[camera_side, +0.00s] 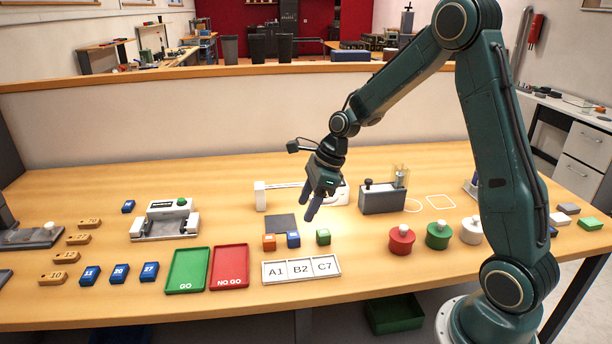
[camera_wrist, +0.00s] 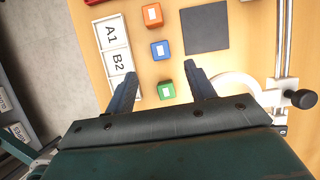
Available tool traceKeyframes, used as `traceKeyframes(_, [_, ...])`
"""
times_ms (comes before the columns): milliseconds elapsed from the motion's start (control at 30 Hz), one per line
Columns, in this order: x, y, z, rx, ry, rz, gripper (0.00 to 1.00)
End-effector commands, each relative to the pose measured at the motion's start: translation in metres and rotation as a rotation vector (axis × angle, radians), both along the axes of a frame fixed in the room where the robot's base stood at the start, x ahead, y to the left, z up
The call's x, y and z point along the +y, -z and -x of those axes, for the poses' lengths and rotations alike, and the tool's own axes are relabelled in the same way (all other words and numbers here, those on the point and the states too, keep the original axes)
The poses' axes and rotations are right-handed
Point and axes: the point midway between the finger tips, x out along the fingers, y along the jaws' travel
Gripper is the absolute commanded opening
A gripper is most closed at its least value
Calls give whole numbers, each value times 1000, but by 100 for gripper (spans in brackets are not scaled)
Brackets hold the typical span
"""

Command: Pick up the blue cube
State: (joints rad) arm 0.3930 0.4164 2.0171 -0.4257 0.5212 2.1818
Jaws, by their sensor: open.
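The blue cube (camera_side: 293,240) sits on the table between an orange cube (camera_side: 269,242) and a green cube (camera_side: 323,237). It has a white label on top. My gripper (camera_side: 309,210) is above the table, tilted downward, over the area near the blue and green cubes. In the wrist view my gripper (camera_wrist: 158,80) has its fingers spread apart and holds nothing.
A white tray labelled A1, B2, C7 (camera_side: 301,282) lies in front of the cubes. A dark square pad (camera_side: 282,222) lies behind them. Green and red trays (camera_side: 187,270) stand left. Red, green and white round pieces (camera_side: 400,242) stand right. A grey device (camera_side: 382,199) is behind.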

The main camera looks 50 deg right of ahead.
Motion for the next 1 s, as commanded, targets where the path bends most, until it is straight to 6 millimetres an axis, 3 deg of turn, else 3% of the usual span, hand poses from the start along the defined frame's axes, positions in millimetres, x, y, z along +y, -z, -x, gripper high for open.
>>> traceKeyframes(200, [8, 25, -6, 3, -1, -1, 55])
traceKeyframes(667, [10, 35, -10, 1, 0, 0, 55])
traceKeyframes(1000, [20, 67, -19, 2, -2, -1, 55])
